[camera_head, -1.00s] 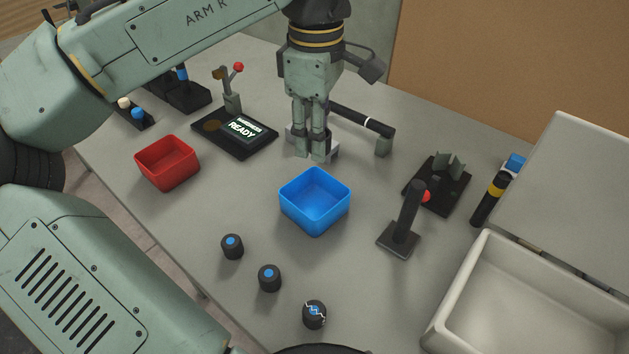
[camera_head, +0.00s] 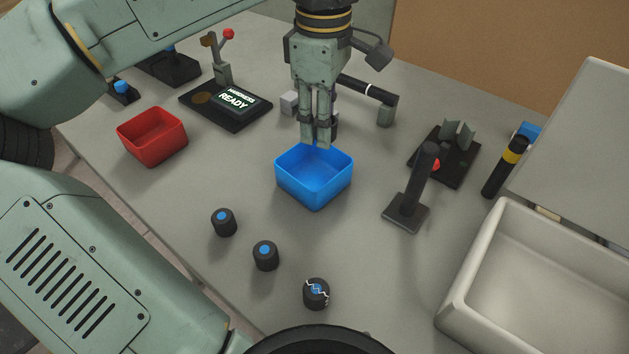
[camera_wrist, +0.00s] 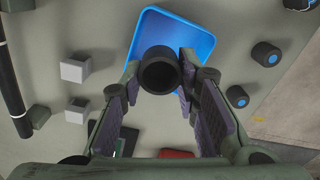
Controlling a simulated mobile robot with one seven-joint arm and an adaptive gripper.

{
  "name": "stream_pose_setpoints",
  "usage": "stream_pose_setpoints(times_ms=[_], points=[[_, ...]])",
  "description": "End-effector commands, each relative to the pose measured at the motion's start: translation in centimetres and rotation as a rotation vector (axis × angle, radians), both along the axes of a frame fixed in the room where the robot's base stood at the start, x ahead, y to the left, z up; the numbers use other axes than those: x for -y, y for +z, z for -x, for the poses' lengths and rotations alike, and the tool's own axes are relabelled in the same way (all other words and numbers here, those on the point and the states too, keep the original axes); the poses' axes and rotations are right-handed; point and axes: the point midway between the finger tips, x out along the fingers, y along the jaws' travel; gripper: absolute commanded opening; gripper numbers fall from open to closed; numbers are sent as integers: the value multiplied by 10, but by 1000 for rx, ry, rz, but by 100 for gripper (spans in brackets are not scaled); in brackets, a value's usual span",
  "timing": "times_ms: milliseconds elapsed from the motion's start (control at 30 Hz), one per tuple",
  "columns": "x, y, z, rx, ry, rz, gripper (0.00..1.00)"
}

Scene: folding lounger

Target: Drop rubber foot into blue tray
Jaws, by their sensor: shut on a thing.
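My gripper (camera_head: 316,142) is shut on a dark, round rubber foot, seen end-on between the fingertips in the wrist view (camera_wrist: 160,72). In the head view the fingers mostly hide this foot. The fingertips are above the back edge of the open blue tray (camera_head: 312,194), which looks empty where its inside shows. In the wrist view the tray (camera_wrist: 202,42) lies beyond the foot, which overlaps its near part. Two dark feet with plain blue tops (camera_head: 224,222) (camera_head: 265,255) and one with a white cracked pattern (camera_head: 316,293) stand on the table in front.
A red tray (camera_head: 152,144) stands at left, below a tester with a "READY" screen (camera_head: 231,102). A black upright post (camera_head: 409,190) stands right of the blue tray. A white open case (camera_head: 560,275) fills the right front. A grey cube (camera_head: 289,104) lies behind.

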Motion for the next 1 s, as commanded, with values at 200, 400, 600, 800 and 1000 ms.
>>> stream_pose_setpoints(times_ms=[200,400,600,800,1000], points=[[0,1,0,0,0,0,30],[0,1,0,0,0,0,43],[0,1,0,0,0,0,52],[0,1,0,0,0,0,52],[0,17,-1,2,0,1,52]])
